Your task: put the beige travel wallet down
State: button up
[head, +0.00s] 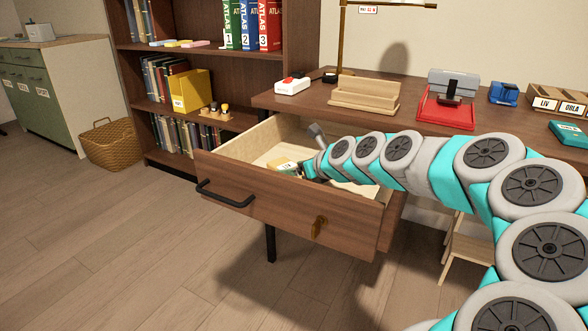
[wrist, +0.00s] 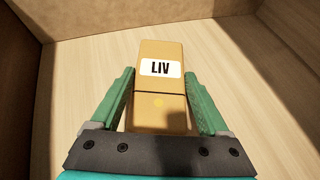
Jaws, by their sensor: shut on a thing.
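The beige travel wallet (wrist: 162,103) is a tan oblong with a white label reading LIV and a dark line across it. In the wrist view my gripper (wrist: 161,85) has its two green fingers along the wallet's sides, shut on it. In the head view my gripper (head: 303,171) reaches down inside the open desk drawer (head: 285,212), and the wallet (head: 282,163) shows only in part beside it. The pale drawer floor (wrist: 75,85) is under the wallet. I cannot tell whether the wallet touches it.
The drawer walls (wrist: 20,75) stand around the gripper, with bare floor on both sides of the wallet. On the desk are a wooden tray (head: 364,97), a red tray (head: 446,114) and boxes labelled LIV and ORLA (head: 558,104). A bookshelf (head: 205,50) stands behind.

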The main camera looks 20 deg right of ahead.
jog(key=o, duration=1.3)
jog(key=shift+f, duration=0.1)
jog(key=shift+s+d+r, duration=0.1)
jog(key=shift+s+r, duration=0.1)
jog(key=shift+r, duration=0.05)
jog(key=v, duration=1.1)
jog(key=shift+s+r, duration=0.1)
jog(key=shift+s, duration=0.15)
